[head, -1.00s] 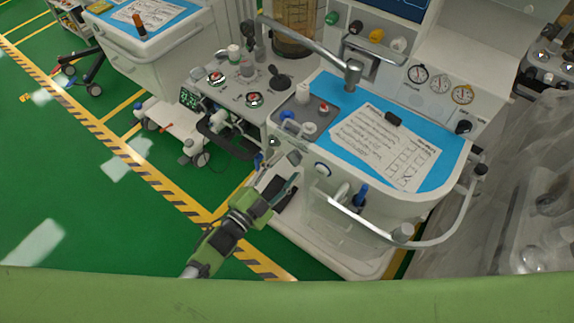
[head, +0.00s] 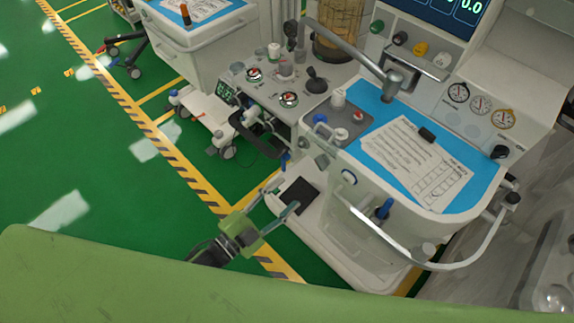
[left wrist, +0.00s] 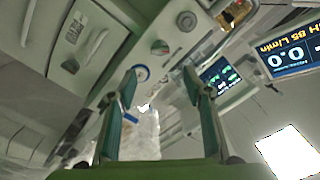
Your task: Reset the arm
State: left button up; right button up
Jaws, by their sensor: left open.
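My left gripper (head: 279,200) is in the lower middle of the head view, in front of the anaesthesia cart (head: 357,283). My right gripper is not in view. The cart carries a blue top with a paper checklist (head: 415,165), a tray with small bottles (head: 335,125) and a front rail (head: 420,266).
A second cart (head: 200,45) stands at the upper left. Yellow-and-black floor tape (head: 150,135) crosses the green floor. The floor at the left is clear. Grey covered equipment is at the lower right.

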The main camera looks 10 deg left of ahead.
pick_arm(q)
jog(key=s+a+f+n+g+y, duration=0.2)
jog(key=s+a+f+n+y, duration=0.15)
jog(key=f, duration=0.55)
jog(key=s+a+f+n+g+y, duration=0.2)
jog(key=s+a+f, duration=0.15)
jog(key=f, duration=0.55)
jog(key=s+a+f+n+g+y, duration=0.1)
jog(key=s+a+f+n+y, duration=0.15)
jog(key=a+f, duration=0.45)
jog(key=s+f+n+g+y, duration=0.1)
jog(key=s+f+n+g, duration=0.1)
jog(key=s+f, duration=0.3)
jog(key=s+a+f+n+g, duration=0.1)
jog(key=s+f+g, duration=0.2)
jog(key=s, duration=0.9)
jog(key=s+a+f+n+g+y, duration=0.1)
jog(key=s+f+n+g, duration=0.1)
jog(key=s+f, duration=0.6)
jog(key=shift+s+n+g+y, duration=0.25)
jog(key=shift+n+g+y, duration=0.05)
jog(key=shift+g, duration=0.5)
jog(key=shift+w, duration=0.1)
jog(key=shift+c, duration=0.4)
